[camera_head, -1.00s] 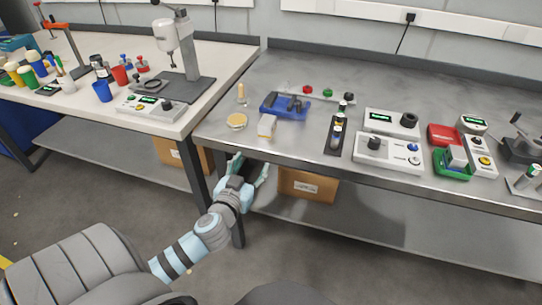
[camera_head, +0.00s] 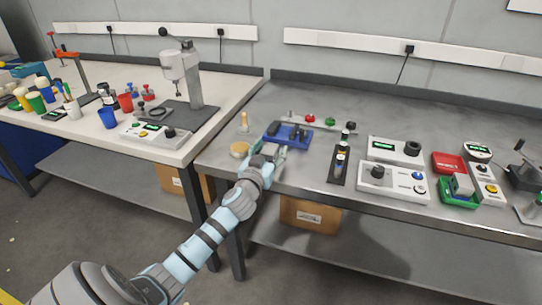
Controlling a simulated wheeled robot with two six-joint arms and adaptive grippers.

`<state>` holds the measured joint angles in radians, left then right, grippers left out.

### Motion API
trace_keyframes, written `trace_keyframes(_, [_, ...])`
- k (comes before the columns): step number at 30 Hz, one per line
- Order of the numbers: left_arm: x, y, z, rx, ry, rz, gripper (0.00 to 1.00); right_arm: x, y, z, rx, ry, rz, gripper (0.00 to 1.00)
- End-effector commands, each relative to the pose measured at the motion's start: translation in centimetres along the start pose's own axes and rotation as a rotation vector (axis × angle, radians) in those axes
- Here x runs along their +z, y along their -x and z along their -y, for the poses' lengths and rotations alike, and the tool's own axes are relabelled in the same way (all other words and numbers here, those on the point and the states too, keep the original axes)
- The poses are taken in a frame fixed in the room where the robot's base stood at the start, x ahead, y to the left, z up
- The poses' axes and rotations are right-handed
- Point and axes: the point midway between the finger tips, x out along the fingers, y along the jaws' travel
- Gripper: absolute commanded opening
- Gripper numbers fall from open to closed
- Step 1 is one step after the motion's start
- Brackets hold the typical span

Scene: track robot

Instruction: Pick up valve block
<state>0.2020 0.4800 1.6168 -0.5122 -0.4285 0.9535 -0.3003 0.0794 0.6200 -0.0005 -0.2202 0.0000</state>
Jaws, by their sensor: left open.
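My left gripper (camera_head: 271,155) is open at the front edge of the grey metal bench (camera_head: 315,160), just in front of a blue fixture (camera_head: 288,135). A small pale block, seen earlier in front of that fixture, is now hidden or nearly hidden by the gripper; I cannot tell if the fingers are around it. A grey-white block (camera_head: 461,184) stands in a green tray (camera_head: 457,204) at the right. I cannot tell for sure which block is the valve block. My right gripper is not in view.
A round yellow-topped dish (camera_head: 239,150) stands just left of the gripper. A black tray (camera_head: 340,165) with small parts and white control boxes (camera_head: 393,184) stand to the right. A drill press (camera_head: 185,85) stands on the white table. Bare bench lies between the fixture and black tray.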

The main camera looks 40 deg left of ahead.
Motion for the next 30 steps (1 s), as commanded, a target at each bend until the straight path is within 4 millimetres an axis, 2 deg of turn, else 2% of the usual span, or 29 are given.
trace_keyframes(2, [0.0, 0.0, 0.0, 0.000, 0.000, 0.000, 0.57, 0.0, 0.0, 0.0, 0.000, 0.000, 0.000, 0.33])
trace_keyframes(3, [0.0, 0.0, 0.0, 0.000, 0.000, 0.000, 0.53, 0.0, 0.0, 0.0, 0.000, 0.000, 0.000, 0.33])
trace_keyframes(13, [0.0, 0.1, 0.0, 0.000, 0.000, 0.000, 0.01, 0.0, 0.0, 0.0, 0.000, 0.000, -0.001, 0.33])
trace_keyframes(23, [-0.4, 0.1, 0.0, 0.000, -0.001, -0.001, 0.00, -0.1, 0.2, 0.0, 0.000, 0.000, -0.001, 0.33])
trace_keyframes(26, [-1.4, 0.1, 0.0, 0.000, -0.001, -0.002, 0.00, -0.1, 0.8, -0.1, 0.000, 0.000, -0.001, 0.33])
trace_keyframes(30, [-4.8, 0.1, 0.0, 0.000, -0.001, -0.005, 0.00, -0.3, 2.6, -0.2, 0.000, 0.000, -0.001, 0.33])
